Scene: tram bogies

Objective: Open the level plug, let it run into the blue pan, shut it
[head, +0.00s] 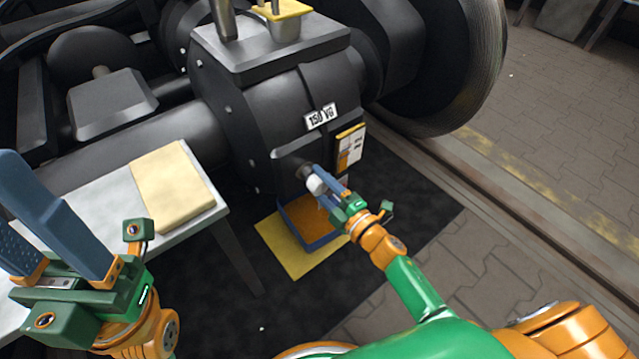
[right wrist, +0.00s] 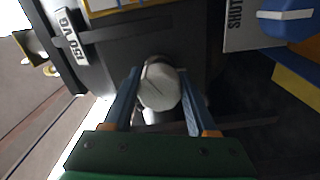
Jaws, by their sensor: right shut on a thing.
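The level plug (head: 316,183) is a pale round knob on the front of the black gear case (head: 262,110). My right gripper (head: 329,191) is shut on it. In the right wrist view the plug (right wrist: 158,86) sits between the two blue fingers (right wrist: 160,92), its scored round face toward the camera. The blue pan (head: 284,216) stands below the plug, orange-brown inside, partly hidden by my right gripper. I cannot make out a stream between plug and pan. My left gripper (head: 20,203) is open and empty at the left, near the table.
A yellow mat (head: 268,232) lies under the pan on a dark floor sheet. A pale table (head: 197,215) with a folded tan cloth (head: 170,185) stands at the left. A large wheel (head: 465,75) is behind at the right. Paving at the right is clear.

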